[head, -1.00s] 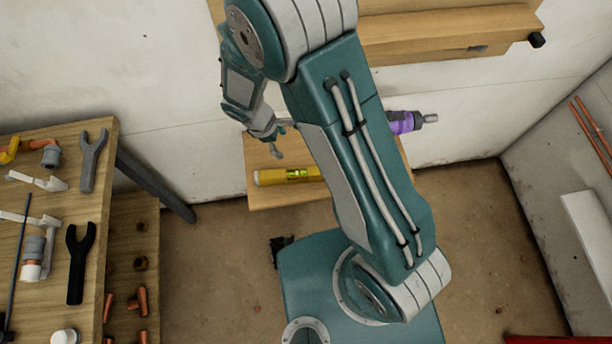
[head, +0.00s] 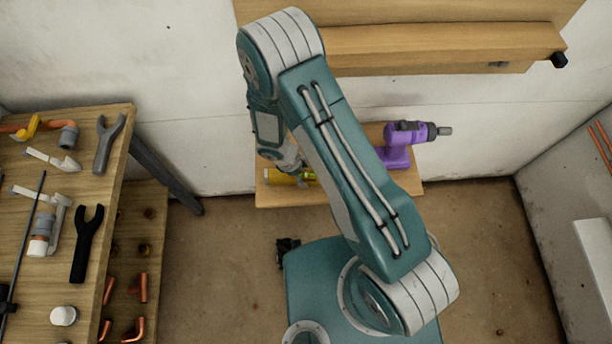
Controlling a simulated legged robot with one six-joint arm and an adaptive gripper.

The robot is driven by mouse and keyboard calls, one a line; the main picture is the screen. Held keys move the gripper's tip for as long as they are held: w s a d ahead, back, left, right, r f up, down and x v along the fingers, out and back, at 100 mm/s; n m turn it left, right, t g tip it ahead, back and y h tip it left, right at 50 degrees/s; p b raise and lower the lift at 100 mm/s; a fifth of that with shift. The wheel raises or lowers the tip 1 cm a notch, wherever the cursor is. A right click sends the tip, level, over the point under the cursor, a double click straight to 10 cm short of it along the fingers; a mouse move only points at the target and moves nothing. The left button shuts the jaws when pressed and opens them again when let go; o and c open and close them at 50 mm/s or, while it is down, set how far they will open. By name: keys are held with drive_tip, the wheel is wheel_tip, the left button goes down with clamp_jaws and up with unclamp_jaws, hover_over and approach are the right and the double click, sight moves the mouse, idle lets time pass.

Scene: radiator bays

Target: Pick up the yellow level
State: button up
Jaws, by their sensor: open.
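The yellow level (head: 280,179) lies on a small wooden shelf (head: 290,198) by the back wall. My arm hides its right part and some of its upper side. My gripper (head: 292,168) is right at the level in the picture, seen from above and partly covered by my own arm. Its fingers are small and hard to make out here. Whether they touch the level cannot be told.
A purple drill (head: 397,150) stands on the same shelf, to the right of my arm. A wooden bench (head: 85,225) with wrenches and pipe fittings is at the left. A wooden wall shelf (head: 430,48) runs above.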

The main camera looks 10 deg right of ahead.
drive_tip(key=shift+x, duration=0.9)
clamp_jaws()
drive_tip(key=shift+r, duration=0.1)
drive_tip(key=shift+r, duration=0.6)
drive_tip(key=s+a+r, duration=0.1)
drive_tip(key=s+r, duration=1)
drive_tip(key=s, duration=0.3)
drive_tip(key=shift+a+r, duration=0.2)
drive_tip(key=shift+r, duration=0.15)
